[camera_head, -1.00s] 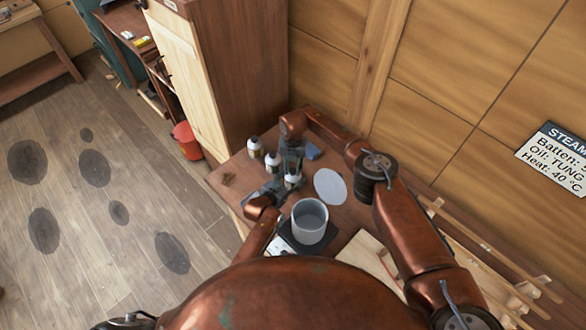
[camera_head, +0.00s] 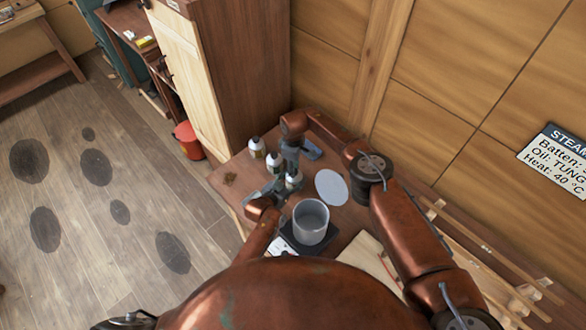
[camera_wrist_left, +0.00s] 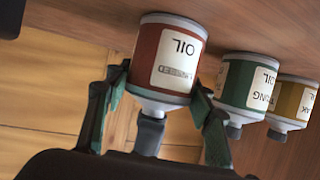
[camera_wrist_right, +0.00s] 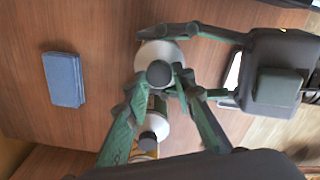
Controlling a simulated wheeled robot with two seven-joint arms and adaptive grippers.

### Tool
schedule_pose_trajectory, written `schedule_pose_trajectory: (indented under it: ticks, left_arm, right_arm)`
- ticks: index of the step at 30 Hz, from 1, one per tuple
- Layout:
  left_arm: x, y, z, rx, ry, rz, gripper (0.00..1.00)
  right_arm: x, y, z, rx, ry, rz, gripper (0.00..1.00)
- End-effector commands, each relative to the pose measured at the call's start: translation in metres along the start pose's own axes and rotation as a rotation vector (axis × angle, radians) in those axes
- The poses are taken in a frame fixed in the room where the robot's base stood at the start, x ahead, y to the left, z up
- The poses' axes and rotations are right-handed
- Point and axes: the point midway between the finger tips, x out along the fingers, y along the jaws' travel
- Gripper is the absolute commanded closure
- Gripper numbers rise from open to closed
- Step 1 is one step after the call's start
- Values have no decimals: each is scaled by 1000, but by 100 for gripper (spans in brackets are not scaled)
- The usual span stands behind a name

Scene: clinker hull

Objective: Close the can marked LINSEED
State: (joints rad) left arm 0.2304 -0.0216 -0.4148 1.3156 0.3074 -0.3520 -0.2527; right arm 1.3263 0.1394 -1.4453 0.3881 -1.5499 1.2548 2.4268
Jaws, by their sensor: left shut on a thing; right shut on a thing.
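The LINSEED can (camera_wrist_left: 166,55) is red with a cream label, upside down in the left wrist view. My left gripper (camera_wrist_left: 150,95) is shut around its shoulder from the side. The can's dark grey cap (camera_wrist_right: 159,73) sits at the neck in line with the can; I cannot tell how tightly it is seated. My right gripper (camera_wrist_right: 160,82) comes from above and is shut on the cap. In the head view the can (camera_head: 293,181) stands on the bench, partly hidden by my left gripper (camera_head: 280,187) and my right gripper (camera_head: 289,160).
Close beside stand a green TUNG can (camera_wrist_left: 246,82) and a yellow can (camera_wrist_left: 294,100), both capped. A blue block-like thing (camera_wrist_right: 64,79) lies apart on the bench. A grey pot (camera_head: 311,222) and pale disc (camera_head: 331,187) are near. A tall cabinet (camera_head: 240,80) stands behind.

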Motion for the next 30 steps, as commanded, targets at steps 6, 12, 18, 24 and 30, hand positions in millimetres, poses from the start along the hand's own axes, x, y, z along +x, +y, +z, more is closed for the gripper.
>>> schedule_pose_trajectory:
  ticks: [6,12,18,24,30]
  left_arm:
    - [0,0,1,-1,-2,1,100]
    - [0,0,1,-1,-2,1,100]
    - [0,0,1,-1,-2,1,100]
    - [0,0,1,-1,-2,1,100]
    - [0,0,1,-1,-2,0,100]
  right_arm:
    - [-1,1,0,-3,1,2,69]
    - [0,0,0,-5,0,1,57]
    - [0,0,0,-5,0,0,57]
    - [-13,2,0,-7,0,1,57]
    - [-52,2,0,-7,1,4,57]
